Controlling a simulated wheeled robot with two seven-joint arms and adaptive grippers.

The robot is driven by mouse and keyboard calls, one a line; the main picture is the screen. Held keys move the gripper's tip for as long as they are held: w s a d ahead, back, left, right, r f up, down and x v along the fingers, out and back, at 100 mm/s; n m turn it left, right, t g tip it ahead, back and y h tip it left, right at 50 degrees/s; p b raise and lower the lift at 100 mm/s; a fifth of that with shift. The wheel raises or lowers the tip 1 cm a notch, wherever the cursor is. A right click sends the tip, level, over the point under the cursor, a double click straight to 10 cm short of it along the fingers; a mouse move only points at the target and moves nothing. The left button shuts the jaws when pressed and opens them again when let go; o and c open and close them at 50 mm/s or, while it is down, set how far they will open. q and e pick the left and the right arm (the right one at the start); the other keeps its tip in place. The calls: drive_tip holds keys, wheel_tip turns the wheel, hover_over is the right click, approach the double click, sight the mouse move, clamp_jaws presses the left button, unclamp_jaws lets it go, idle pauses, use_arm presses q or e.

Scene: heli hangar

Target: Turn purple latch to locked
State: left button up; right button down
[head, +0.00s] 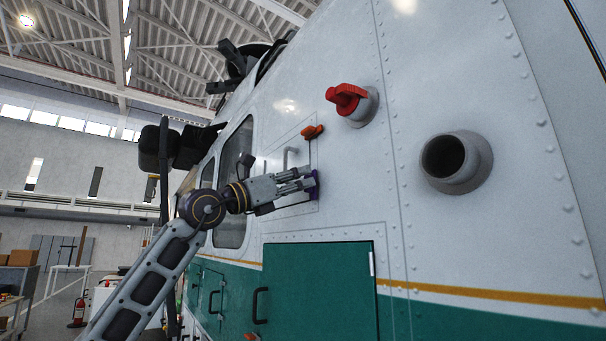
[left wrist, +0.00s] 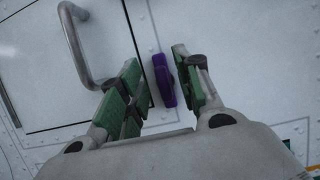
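The purple latch (left wrist: 164,81) is a small elongated handle on the white helicopter side, next to a panel seam. In the left wrist view it lies roughly upright in the picture, between the green-padded fingers of my left gripper (left wrist: 160,88). The fingers are spread on both sides of it, and I see no clear contact. In the head view, my left gripper (head: 298,184) reaches from the left to the latch (head: 316,185), partly covering it. My right gripper is not in view.
A red-orange latch (head: 312,131) sits above the purple one. A red knob (head: 347,97) and a round pipe port (head: 455,162) stick out to the right. A grey bar handle (left wrist: 79,45) stands beside the left finger. A green door (head: 320,290) lies below.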

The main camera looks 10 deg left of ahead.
use_arm(q)
drive_tip(key=shift+x, duration=0.95)
clamp_jaws()
